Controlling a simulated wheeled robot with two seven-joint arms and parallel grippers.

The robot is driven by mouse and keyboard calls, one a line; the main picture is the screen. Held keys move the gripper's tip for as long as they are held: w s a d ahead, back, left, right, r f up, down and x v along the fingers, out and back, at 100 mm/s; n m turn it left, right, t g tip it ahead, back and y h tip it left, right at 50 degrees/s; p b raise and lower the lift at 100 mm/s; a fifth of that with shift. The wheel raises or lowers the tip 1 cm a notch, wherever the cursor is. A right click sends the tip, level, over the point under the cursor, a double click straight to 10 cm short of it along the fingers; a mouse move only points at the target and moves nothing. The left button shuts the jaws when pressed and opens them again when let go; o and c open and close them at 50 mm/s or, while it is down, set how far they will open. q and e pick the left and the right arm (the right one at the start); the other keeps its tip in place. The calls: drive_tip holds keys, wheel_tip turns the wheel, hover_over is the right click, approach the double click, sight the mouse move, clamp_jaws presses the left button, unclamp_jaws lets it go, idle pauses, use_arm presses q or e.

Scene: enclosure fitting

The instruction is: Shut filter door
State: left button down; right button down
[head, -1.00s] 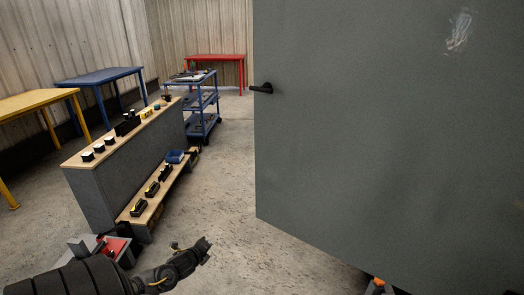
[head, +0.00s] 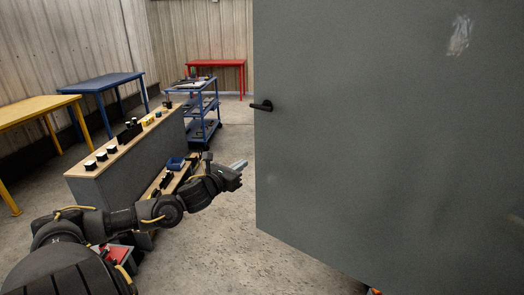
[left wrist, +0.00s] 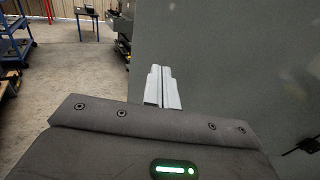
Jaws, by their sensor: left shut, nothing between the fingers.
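The filter door (head: 370,140) is a large grey panel filling the right half of the head view, with a pale scuff near its top right. Its black lever handle (head: 262,106) sits at the left edge. My left gripper (head: 240,165) is shut and empty, left of the door's edge and below the handle, apart from the door in the head view. In the left wrist view the gripper's fingers (left wrist: 162,88) are together in front of the grey door (left wrist: 230,60); I cannot tell whether they touch it. My right gripper is not in view.
A low grey bench (head: 115,180) with a wooden top carries small dark items. A blue cart (head: 205,110), a red table (head: 215,64), a blue table (head: 100,82) and a yellow table (head: 40,105) stand behind. Concrete floor (head: 200,240) is clear left of the door.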

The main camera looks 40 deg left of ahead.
sight(267, 147)
use_arm(q)
drive_tip(key=w+p, duration=0.1)
drive_tip(key=w, duration=0.3)
drive_tip(key=w+p, duration=0.2)
drive_tip(key=w, duration=0.1)
drive_tip(key=w+a+p, duration=0.1)
drive_tip(key=w+p, duration=0.1)
drive_tip(key=w, duration=0.2)
drive_tip(key=shift+w+r, duration=0.1)
drive_tip(key=shift+w, duration=0.25)
drive_tip(key=shift+w+a, duration=0.1)
drive_tip(key=shift+w, duration=0.3)
